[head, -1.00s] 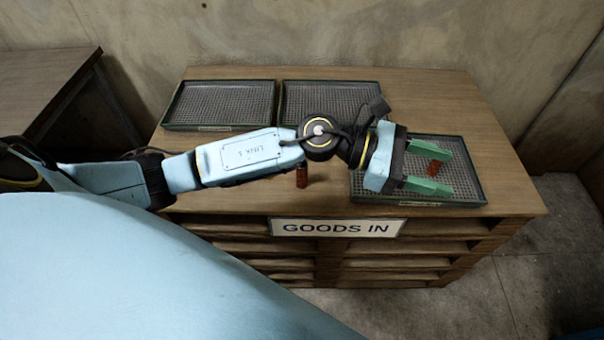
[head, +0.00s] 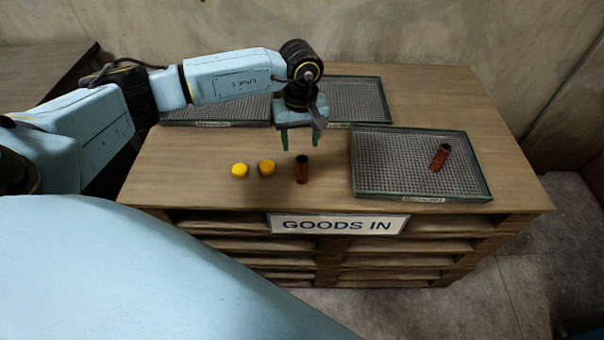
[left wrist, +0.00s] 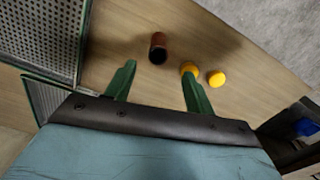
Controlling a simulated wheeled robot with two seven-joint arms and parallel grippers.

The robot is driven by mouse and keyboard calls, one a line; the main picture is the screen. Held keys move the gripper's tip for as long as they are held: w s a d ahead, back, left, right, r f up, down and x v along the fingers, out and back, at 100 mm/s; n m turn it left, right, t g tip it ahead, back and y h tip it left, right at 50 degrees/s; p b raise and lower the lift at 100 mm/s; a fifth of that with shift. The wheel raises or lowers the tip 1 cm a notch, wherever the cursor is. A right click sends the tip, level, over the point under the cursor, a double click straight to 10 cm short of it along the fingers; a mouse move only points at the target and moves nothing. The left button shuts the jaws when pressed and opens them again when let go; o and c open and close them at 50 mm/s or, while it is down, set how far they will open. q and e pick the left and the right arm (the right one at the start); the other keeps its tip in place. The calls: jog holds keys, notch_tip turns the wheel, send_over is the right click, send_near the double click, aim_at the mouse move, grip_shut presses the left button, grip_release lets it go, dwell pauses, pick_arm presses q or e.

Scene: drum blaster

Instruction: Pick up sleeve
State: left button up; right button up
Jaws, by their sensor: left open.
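One reddish-brown sleeve (head: 302,170) with a dark top stands upright on the table, left of the right-hand tray. It also shows in the left wrist view (left wrist: 158,49), ahead of the fingers and between their lines. A second sleeve (head: 439,157) leans or lies tilted in the right-hand tray (head: 375,180). My left gripper (head: 301,143) is open and empty, pointing down above the table, just behind the standing sleeve. Its green fingers (left wrist: 157,78) are apart from the sleeve. My right gripper is not in view.
Two yellow round pieces, one (head: 240,170) and another (head: 267,167), sit left of the standing sleeve. Two trays lie at the back, one at back left (head: 215,112) and one at back right (head: 358,98), partly behind my arm. The table's right end is clear.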

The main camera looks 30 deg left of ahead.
aim_at(300, 158)
pick_arm(q)
notch_tip(300, 158, down, 4)
jog(key=shift+r+b, duration=0.25)
jog(key=shift+b, duration=0.45)
jog(key=shift+d+f+b, duration=0.1)
jog(key=shift+f+b, duration=0.35)
jog(key=shift+f, duration=0.35)
notch_tip(300, 158, down, 4)
jog(key=shift+r+b, duration=0.1)
jog(key=shift+b, duration=1)
jog(key=shift+a+f, duration=0.25)
jog(key=shift+d, duration=0.1)
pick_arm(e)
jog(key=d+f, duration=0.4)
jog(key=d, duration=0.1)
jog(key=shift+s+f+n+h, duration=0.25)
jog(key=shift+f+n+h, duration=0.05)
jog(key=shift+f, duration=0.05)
pick_arm(q)
jog(key=c, duration=1.1)
grip_shut()
